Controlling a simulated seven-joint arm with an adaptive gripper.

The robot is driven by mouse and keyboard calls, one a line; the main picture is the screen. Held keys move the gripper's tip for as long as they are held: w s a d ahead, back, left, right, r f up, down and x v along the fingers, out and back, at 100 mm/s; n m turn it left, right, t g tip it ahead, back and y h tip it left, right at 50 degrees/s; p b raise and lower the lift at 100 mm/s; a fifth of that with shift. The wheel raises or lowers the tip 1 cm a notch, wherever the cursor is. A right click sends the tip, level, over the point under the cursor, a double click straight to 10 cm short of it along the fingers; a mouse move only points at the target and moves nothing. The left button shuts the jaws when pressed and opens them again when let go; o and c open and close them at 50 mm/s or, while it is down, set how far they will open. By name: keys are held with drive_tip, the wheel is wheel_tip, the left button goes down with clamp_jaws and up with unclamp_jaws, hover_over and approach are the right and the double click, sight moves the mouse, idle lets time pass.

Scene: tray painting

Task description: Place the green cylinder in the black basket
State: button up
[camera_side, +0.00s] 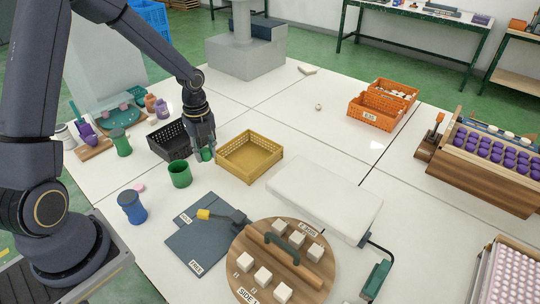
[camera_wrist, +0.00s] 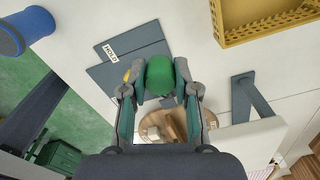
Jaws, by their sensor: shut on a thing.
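My gripper (camera_side: 204,150) points down and is shut on a small green cylinder (camera_side: 206,156). In the wrist view the green cylinder (camera_wrist: 160,76) sits between the two fingers (camera_wrist: 160,92). In the side view only its lower part shows below the fingers. The black basket (camera_side: 160,146) is on the table just left of my gripper, partly hidden by it. The basket does not show in the wrist view. My gripper is at the basket's right side, near the gap before the yellow basket. I cannot tell the cylinder's exact height above the table.
A yellow basket (camera_side: 250,172) stands close right of my gripper. A green cup (camera_side: 180,178) and a blue cup (camera_side: 132,210) stand in front. A green-lidded jar (camera_side: 121,144) is left of the black basket. The table behind, toward the orange crates (camera_side: 372,118), is mostly clear.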

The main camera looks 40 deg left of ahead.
drive_tip(key=w+a+f+n, duration=0.1)
drive_tip(key=w+a+n, duration=0.3)
drive_tip(key=a, duration=0.7)
drive_tip(key=w+a+f+n, duration=0.1)
drive_tip(key=a+n, duration=0.4)
drive_tip(key=a, duration=0.5)
drive_tip(key=shift+n, duration=0.8)
drive_tip(key=s+a+f, duration=0.1)
drive_tip(key=f, duration=0.1)
drive_tip(key=a+f, duration=0.1)
drive_tip(key=f, duration=0.2)
drive_tip(key=s+a+f, duration=0.1)
drive_tip(key=a+f, duration=0.1)
drive_tip(key=f, duration=0.1)
drive_tip(key=shift+s+f, duration=0.15)
drive_tip(key=shift+s, duration=0.15)
drive_tip(key=shift+f, duration=2.05)
drive_tip(key=o, duration=0.6)
drive_tip(key=shift+f, duration=0.15)
drive_tip(key=shift+c, duration=0.2)
